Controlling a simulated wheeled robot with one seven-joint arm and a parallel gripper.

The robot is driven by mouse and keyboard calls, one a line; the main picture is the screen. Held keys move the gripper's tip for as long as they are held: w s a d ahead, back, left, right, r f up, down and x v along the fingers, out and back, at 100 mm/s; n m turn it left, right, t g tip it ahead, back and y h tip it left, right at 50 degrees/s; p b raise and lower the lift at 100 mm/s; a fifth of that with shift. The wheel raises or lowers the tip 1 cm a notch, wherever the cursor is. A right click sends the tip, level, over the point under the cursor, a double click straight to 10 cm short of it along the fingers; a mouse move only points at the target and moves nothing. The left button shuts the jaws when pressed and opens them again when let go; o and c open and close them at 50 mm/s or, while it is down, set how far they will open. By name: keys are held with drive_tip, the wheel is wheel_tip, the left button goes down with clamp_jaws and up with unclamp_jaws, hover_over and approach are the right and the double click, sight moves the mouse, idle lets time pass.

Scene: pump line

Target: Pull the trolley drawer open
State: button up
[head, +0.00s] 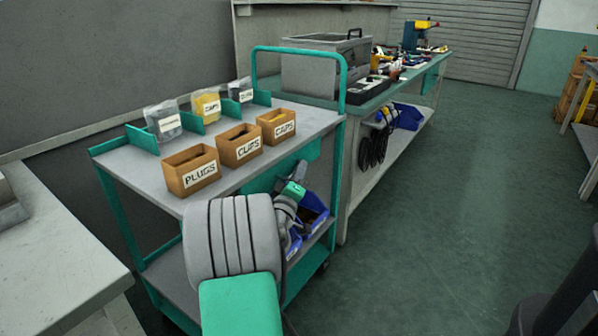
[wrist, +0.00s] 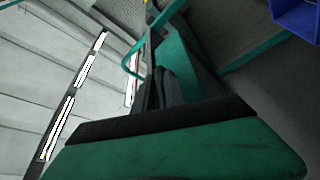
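The trolley (head: 325,125) has a green frame and grey shelves, and stands left of centre in the head view. The green drawer front (head: 268,178) is below its top shelf, partly hidden behind my arm. I cannot make out the drawer handle. My gripper (head: 293,189) is just in front of the drawer side, above the blue bins. In the wrist view, my gripper's dark fingers (wrist: 158,88) point towards a green panel (wrist: 180,68), likely the trolley's. Whether the fingers touch or hold anything does not show.
Cardboard boxes marked PLUGS (head: 192,171), CLIPS (head: 240,146) and CAPS (head: 278,126) stand on the trolley top, with bags behind. Blue bins (head: 314,210) sit on the lower shelf. A workbench (head: 345,180) adjoins behind, and a pale table (head: 60,260) stands left.

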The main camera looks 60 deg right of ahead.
clamp_jaws()
idle(1.1)
